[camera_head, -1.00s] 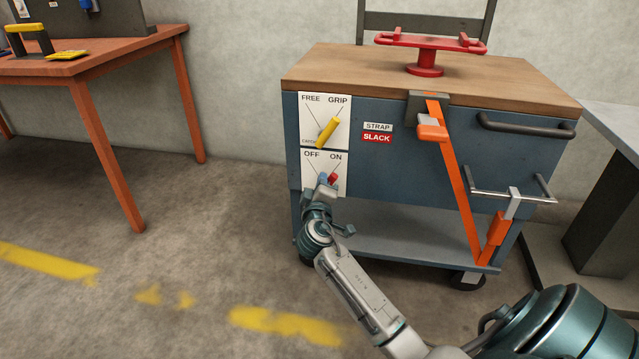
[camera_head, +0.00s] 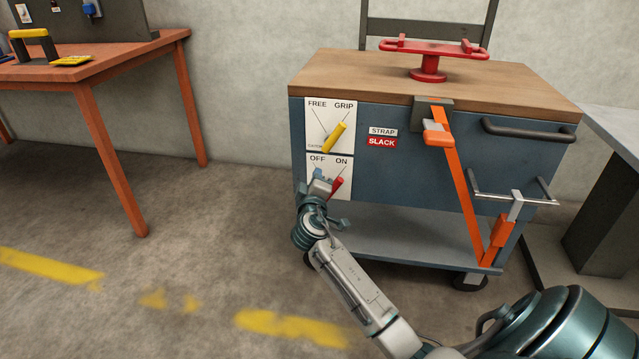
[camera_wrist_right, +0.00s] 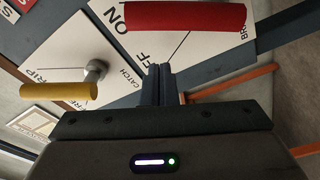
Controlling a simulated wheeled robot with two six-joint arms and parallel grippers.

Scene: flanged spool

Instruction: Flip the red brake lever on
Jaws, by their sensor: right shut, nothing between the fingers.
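The red brake lever (camera_head: 337,188) is on the OFF/ON plate (camera_head: 343,167) on the front of the blue-grey cart. Its handle leans up and right, toward the ON side. My right gripper (camera_head: 321,184) is shut and empty, just left of the lever in the head view. In the right wrist view, the red lever (camera_wrist_right: 185,16) lies across the top, beyond the shut fingertips (camera_wrist_right: 160,70), with a small apparent gap. Part of the plate and the lever's base are hidden by my gripper. My left gripper is not in view.
A yellow lever (camera_head: 335,137) on the FREE/GRIP plate above leans toward GRIP; it also shows in the wrist view (camera_wrist_right: 58,91). An orange strap (camera_head: 461,180) crosses the cart front to the right. An orange table (camera_head: 95,72) stands at left, with open floor between.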

